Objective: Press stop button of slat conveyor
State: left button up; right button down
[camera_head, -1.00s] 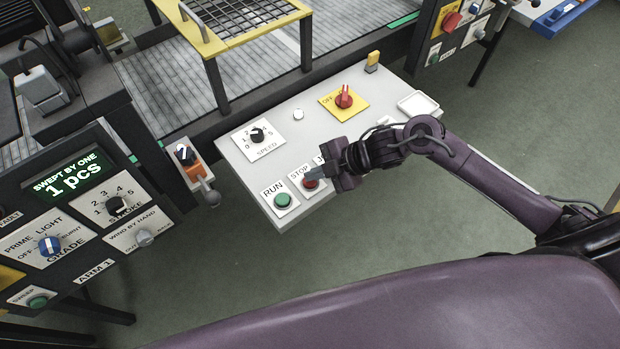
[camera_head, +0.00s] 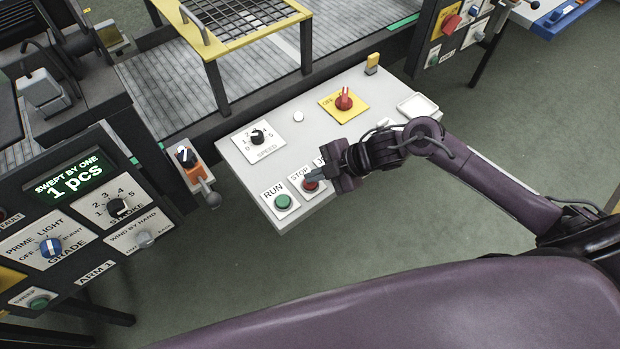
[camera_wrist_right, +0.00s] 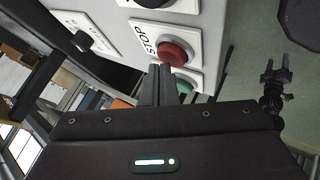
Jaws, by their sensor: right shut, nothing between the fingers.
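The red stop button (camera_head: 311,185) sits on a white plate marked STOP on the grey control desk of the slat conveyor. It also shows in the right wrist view (camera_wrist_right: 174,53). My right gripper (camera_head: 308,175) is shut and empty, its fingertips right at the stop button and partly covering it. In the right wrist view the fingertips (camera_wrist_right: 158,68) overlap the lower left edge of the button's plate; I cannot tell whether they touch the button. A dark two-pronged gripper, seemingly my left one (camera_wrist_right: 276,76), stands with its prongs apart at the right of the wrist view.
The green run button (camera_head: 283,201) is just left of stop; a JOG plate is mostly hidden by my right gripper. An orange lever box (camera_head: 194,168) stands left.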

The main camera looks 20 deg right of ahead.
jog(key=shift+r, duration=0.55)
jog(key=shift+p, duration=0.3)
notch_tip(320, 180, up, 5)
jog(key=p, duration=0.4)
jog(key=shift+p, duration=0.3)
